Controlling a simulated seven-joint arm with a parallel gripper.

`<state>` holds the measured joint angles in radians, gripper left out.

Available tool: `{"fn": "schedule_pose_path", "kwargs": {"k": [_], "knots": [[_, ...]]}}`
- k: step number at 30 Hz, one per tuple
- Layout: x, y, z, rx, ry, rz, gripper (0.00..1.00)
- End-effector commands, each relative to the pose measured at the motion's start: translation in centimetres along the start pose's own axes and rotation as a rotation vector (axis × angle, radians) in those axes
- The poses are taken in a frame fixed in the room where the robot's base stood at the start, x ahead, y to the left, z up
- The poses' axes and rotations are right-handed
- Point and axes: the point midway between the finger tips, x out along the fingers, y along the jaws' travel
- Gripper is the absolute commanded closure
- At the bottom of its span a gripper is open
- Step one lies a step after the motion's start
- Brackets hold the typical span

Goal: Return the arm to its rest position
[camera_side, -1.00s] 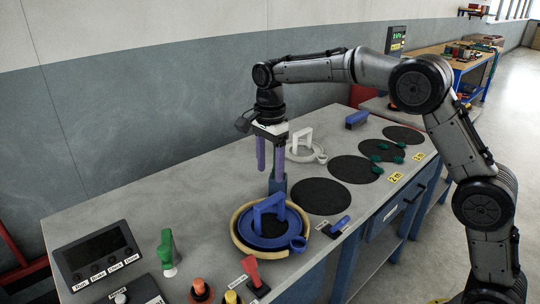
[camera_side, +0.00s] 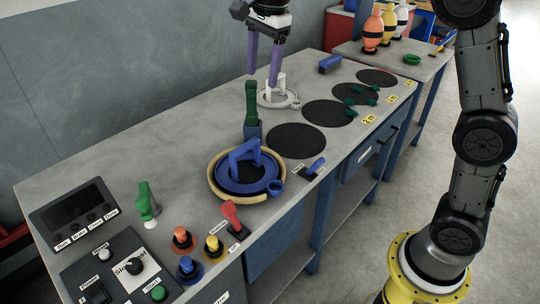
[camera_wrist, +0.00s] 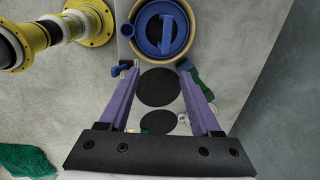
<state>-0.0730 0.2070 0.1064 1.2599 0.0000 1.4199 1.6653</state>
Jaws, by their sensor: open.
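My gripper (camera_side: 264,80) is open and empty, with its two purple fingers pointing down, raised above the bench at the top of the side view. In the wrist view the fingers (camera_wrist: 160,72) are spread wide with nothing between them. Below it, a green upright piece (camera_side: 252,103) stands in a blue block (camera_side: 253,131), apart from the fingers. A blue ring with an arched handle (camera_side: 244,181) sits in a tan round rim (camera_side: 213,175). It also shows in the wrist view (camera_wrist: 166,30). A white ring with a handle (camera_side: 279,98) lies behind the fingers.
Several black discs (camera_side: 297,141) run along the bench (camera_side: 170,148), some with green pieces (camera_side: 350,101). A control panel (camera_side: 110,270), a display (camera_side: 78,219) and coloured knobs (camera_side: 182,238) fill the near end. A blue box (camera_side: 331,64) and vases (camera_side: 373,30) stand farther back.

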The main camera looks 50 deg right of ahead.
Motion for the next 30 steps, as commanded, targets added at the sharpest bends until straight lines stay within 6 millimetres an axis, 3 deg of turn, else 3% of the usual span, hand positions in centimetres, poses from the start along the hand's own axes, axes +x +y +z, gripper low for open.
{"fn": "schedule_pose_path", "kwargs": {"k": [1, 4, 11, 16, 21, 26, 30], "knots": [[-1.9, 1.9, -0.5, -0.015, -0.002, -0.034, 0.35], [-4.1, 5.5, -1.2, -0.084, 0.000, -0.084, 0.35], [-5.9, 14.5, -2.6, -0.366, 0.033, -0.197, 0.35], [-4.2, 21.3, -3.4, -0.664, 0.092, -0.268, 0.35], [0.1, 27.0, -3.9, -1.033, 0.175, -0.299, 0.35], [3.9, 29.4, -4.0, -1.346, 0.222, -0.269, 0.35], [4.4, 29.1, -4.0, -1.513, 0.261, -0.267, 0.35]]}}
